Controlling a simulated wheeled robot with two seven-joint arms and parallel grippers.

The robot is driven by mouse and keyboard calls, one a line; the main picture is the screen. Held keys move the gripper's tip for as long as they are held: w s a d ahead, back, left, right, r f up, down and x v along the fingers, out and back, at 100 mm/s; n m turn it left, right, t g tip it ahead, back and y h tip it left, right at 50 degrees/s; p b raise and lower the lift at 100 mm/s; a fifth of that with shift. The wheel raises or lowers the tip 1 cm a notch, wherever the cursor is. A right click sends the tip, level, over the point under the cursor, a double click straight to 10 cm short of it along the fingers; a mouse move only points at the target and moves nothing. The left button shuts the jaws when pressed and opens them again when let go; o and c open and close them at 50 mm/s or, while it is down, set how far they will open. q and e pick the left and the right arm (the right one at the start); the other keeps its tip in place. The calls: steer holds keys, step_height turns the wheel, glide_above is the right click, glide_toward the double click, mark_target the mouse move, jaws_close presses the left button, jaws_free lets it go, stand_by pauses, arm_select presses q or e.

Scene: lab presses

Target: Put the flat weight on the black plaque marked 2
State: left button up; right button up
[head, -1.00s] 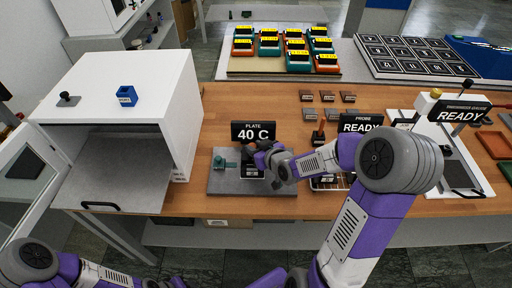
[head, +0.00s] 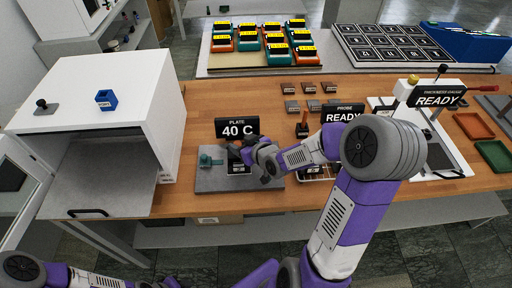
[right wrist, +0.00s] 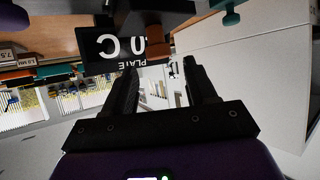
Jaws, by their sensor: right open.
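A dark flat piece with an upright knob (head: 41,106), which looks like the flat weight, sits on top of the white cabinet at left. Black plaques with pale borders (head: 375,45) lie in a grid at the back right; their numbers are too small to read. My right gripper (head: 262,160) is over the grey plate station (head: 212,183), beside a dark labelled block (head: 238,168) it partly hides. In the right wrist view its fingers (right wrist: 163,78) are apart with nothing between them. A dark piece with a brown end (right wrist: 160,42) is just beyond them. My left gripper is out of view.
The "PLATE 40 C" sign (head: 237,128) stands close behind my right gripper. A teal fitting (head: 207,160) is left of it. The cabinet's lowered door (head: 100,180) juts forward. A probe rack and gauge (head: 438,140) stand right. Bare wood (head: 193,115) shows behind the station.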

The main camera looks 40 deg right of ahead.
steer(key=b+v, duration=0.4)
steer(key=v, duration=0.7)
steer(key=shift+s, duration=0.1)
stand_by(0.5)
